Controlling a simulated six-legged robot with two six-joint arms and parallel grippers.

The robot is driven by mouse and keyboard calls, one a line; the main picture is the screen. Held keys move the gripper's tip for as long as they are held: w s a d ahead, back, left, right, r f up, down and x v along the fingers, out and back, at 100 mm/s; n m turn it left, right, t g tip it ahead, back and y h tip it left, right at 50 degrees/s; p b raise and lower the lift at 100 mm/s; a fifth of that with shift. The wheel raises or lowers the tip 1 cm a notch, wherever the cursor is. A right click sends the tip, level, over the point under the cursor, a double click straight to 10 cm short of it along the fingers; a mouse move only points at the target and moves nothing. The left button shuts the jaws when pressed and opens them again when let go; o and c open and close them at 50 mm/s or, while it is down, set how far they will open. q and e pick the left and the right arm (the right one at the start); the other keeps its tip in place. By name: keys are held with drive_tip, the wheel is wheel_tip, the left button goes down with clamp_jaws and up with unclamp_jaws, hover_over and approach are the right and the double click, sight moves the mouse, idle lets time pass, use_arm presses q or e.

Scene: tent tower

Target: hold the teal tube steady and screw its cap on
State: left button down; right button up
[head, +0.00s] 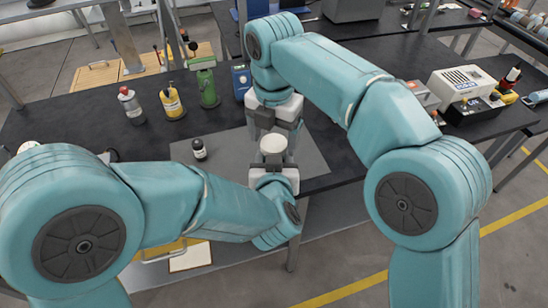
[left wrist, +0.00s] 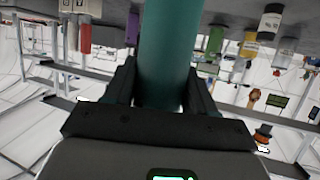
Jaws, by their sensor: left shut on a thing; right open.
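The teal tube (left wrist: 168,40) stands large in the left wrist view, between the two dark fingers of my left gripper (left wrist: 163,88), which is shut on it. In the head view my left gripper (head: 272,164) is at the middle, over the near edge of the table. My right gripper (head: 275,122) is open just beyond and above it, fingers toward it. A pale round-topped piece (head: 272,144) shows between the two grippers; it looks like the cap, but I cannot tell whether it is seated on the tube. The tube itself is mostly hidden in the head view.
A grey mat (head: 225,150) lies on the black table (head: 60,125). A small dark-lidded jar (head: 198,148) stands on it. Behind stand a grey bottle (head: 130,105), a yellow bottle (head: 172,103) and a green stand (head: 205,85). A white machine (head: 462,85) is on the right table.

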drive_tip(key=shift+f, duration=0.35)
drive_tip(key=c, duration=1.1)
drive_tip(key=m, duration=0.3)
drive_tip(key=o, duration=1.2)
